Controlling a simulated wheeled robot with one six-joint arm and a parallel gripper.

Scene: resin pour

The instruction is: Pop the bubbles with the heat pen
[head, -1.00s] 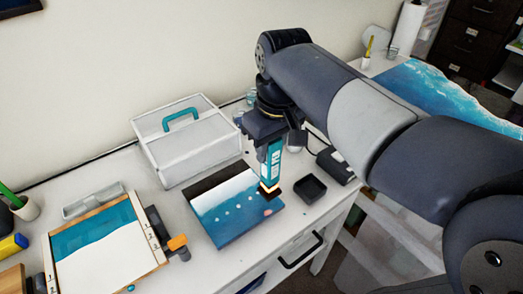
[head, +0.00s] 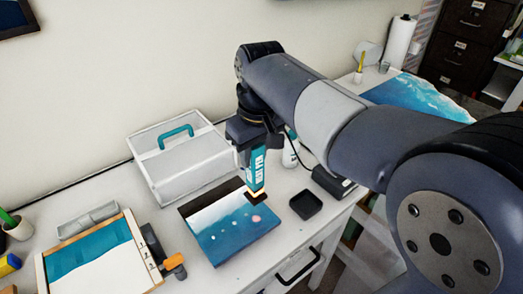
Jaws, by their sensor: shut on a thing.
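My gripper (head: 252,150) is shut on the teal heat pen (head: 257,172) and holds it upright, tip down. The pen's dark tip is over the right part of the resin panel (head: 238,243); I cannot tell whether it touches. The panel lies flat on the white table, with blue, white and dark bands. Several small pale bubbles (head: 234,219) show in a row on its surface, and a pinkish spot (head: 256,218) is near the right end. A cord runs behind the pen.
A white lidded box (head: 180,165) with a teal handle stands behind the panel. A small black tray (head: 306,204) is right of the panel, with a dark box (head: 333,182) beyond it. A framed mould (head: 103,255) with an orange-knobbed clamp (head: 174,262) is at left.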

